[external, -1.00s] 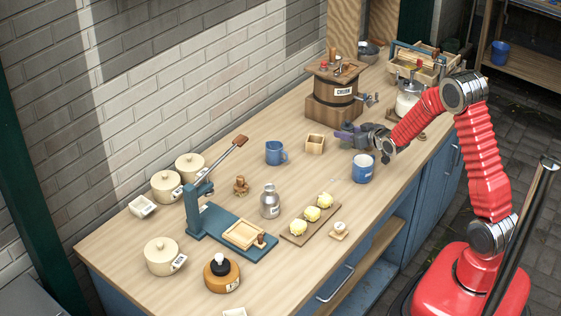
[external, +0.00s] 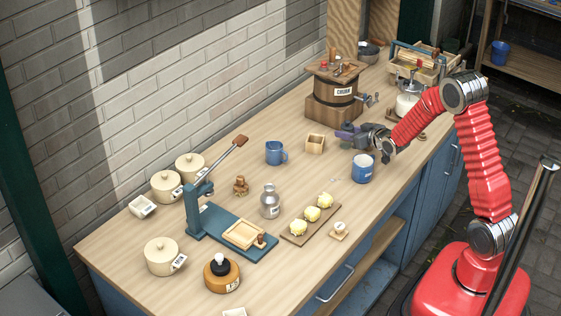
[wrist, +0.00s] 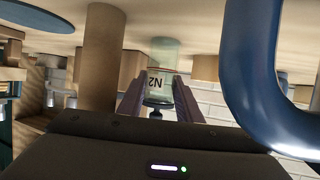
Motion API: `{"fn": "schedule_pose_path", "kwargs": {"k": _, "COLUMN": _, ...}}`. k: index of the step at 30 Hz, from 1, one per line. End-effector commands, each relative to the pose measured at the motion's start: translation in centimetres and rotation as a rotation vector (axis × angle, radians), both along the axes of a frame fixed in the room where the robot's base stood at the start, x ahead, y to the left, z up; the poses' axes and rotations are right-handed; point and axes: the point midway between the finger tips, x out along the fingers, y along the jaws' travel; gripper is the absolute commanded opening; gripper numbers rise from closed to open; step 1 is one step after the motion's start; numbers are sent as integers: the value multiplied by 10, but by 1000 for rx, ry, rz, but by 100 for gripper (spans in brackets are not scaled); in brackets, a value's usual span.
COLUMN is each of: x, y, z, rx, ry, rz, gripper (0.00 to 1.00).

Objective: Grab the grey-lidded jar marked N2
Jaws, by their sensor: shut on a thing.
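The jar marked N2 (wrist: 160,80) shows upside down in the wrist view, a pale see-through body with a white label. A dark grey part shows below the label there. It sits between the tips of my two fingers, and my gripper (wrist: 158,88) is shut on it. In the external view my gripper (external: 345,134) is low over the table, between the churn and a blue mug. The jar is hard to make out there, and I cannot tell whether it touches the table.
A blue mug (external: 363,170) stands close in front of my gripper; a blue handle (wrist: 262,75) looms in the wrist view. A small wooden box (external: 315,143) and the churn (external: 335,95) stand near. A glass jar (external: 406,105) is behind the arm. Table centre is partly clear.

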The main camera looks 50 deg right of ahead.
Motion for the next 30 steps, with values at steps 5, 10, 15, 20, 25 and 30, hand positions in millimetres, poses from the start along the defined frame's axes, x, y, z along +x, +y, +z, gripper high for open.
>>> {"fn": "schedule_pose_path", "kwargs": {"k": 5, "x": 0, "y": 0, "z": 4, "rx": -1, "ry": -2, "rz": 0, "gripper": 6}}
{"fn": "schedule_pose_path", "kwargs": {"k": 10, "x": 1, "y": 0, "z": 17, "rx": -1, "ry": -3, "rz": 0, "gripper": 6}}
{"fn": "schedule_pose_path", "kwargs": {"k": 15, "x": 1, "y": 0, "z": 42, "rx": -3, "ry": -5, "rz": 0, "gripper": 6}}
{"fn": "schedule_pose_path", "kwargs": {"k": 20, "x": 1, "y": 0, "z": 68, "rx": -2, "ry": -6, "rz": 1, "gripper": 6}}
{"fn": "schedule_pose_path", "kwargs": {"k": 25, "x": 1, "y": 0, "z": 91, "rx": -1, "ry": -4, "rz": 1, "gripper": 6}}
{"fn": "schedule_pose_path", "kwargs": {"k": 30, "x": 0, "y": 0, "z": 100, "rx": 0, "ry": -1, "rz": 1, "gripper": 6}}
